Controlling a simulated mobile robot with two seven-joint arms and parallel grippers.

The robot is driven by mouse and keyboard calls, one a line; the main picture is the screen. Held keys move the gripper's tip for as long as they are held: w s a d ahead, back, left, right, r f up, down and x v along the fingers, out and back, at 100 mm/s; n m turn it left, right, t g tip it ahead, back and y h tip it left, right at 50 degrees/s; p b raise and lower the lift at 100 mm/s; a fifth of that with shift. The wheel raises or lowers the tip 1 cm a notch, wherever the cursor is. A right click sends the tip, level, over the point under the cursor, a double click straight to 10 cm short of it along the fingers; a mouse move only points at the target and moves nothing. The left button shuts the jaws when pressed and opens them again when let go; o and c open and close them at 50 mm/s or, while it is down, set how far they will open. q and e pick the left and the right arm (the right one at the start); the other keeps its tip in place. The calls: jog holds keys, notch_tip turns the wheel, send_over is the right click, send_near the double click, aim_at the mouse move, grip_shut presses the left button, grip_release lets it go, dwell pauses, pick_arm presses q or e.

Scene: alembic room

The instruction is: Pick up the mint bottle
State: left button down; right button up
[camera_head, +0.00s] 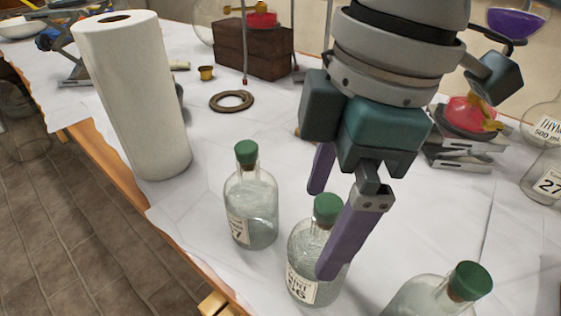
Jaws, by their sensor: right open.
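The mint bottle (303,252) is clear glass with a green stopper and a partly readable label ending in "INT". It stands upright on the white-covered table, near the front edge. My right gripper (322,230) is open, with its two purple fingers pointing down. The nearer finger covers the right part of the bottle in the picture. The other finger is behind and above the stopper's left side. I cannot tell whether either finger touches the glass. My left gripper is not in view.
Similar green-stoppered bottles stand close by, one to the left (251,212) and one to the right (430,296). A paper roll (133,95) stands at the left edge. A brown ring (231,101) and a dark brick block (254,50) lie farther back.

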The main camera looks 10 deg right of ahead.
aim_at(316, 246)
notch_tip(316, 246, down, 5)
jog(key=shift+s+a+f+b, duration=0.1)
jog(key=shift+s+a+b, duration=0.05)
jog(key=shift+b, duration=0.55)
jog(key=shift+f, duration=0.35)
grip_shut()
